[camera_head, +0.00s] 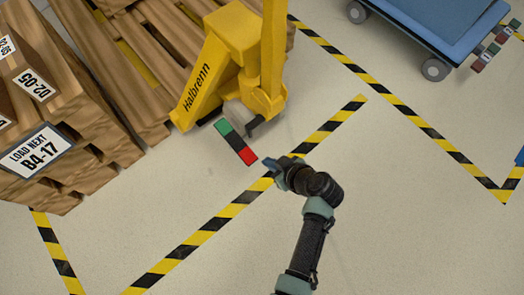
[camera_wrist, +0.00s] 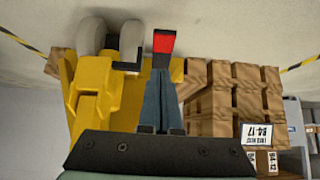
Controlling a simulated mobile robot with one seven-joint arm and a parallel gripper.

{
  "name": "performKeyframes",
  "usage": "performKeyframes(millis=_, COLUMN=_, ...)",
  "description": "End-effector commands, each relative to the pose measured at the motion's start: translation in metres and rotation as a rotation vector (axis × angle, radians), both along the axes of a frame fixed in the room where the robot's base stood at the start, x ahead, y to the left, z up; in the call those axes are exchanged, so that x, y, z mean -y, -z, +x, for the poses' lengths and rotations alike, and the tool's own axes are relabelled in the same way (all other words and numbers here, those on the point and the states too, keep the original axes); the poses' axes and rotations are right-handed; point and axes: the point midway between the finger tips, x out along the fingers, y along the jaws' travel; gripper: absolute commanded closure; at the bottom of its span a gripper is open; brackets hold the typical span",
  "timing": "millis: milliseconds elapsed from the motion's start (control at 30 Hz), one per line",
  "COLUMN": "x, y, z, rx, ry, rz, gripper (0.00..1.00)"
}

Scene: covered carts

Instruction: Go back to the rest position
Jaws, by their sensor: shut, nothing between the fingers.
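My gripper (camera_head: 268,164) is at the end of my dark arm, in the middle of the head view. It is just right of the red end of a green, black and red bar (camera_head: 236,141) beside the yellow pallet jack (camera_head: 240,60). In the wrist view, my gripper's grey-blue fingers (camera_wrist: 160,72) are together with nothing held. The bar's red end (camera_wrist: 163,42) shows just beyond the fingertips. I cannot tell whether they touch it.
Wooden crates (camera_head: 70,110) with labels, one reading B4-17, stand at the left beside a pallet (camera_head: 150,60). A blue cart (camera_head: 430,25) is at the upper right. Yellow-black tape (camera_head: 210,226) marks the floor. The lower right floor is clear.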

Motion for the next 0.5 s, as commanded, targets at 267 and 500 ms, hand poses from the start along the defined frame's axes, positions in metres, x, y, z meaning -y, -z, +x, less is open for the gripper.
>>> performKeyframes(millis=267, x=0.0042, y=-0.0043, z=-0.0056, rx=0.001, ry=0.000, rz=0.001, gripper=1.00)
performKeyframes(millis=500, x=0.0039, y=-0.0043, z=-0.0053, rx=0.001, ry=0.000, rz=0.001, gripper=1.00)
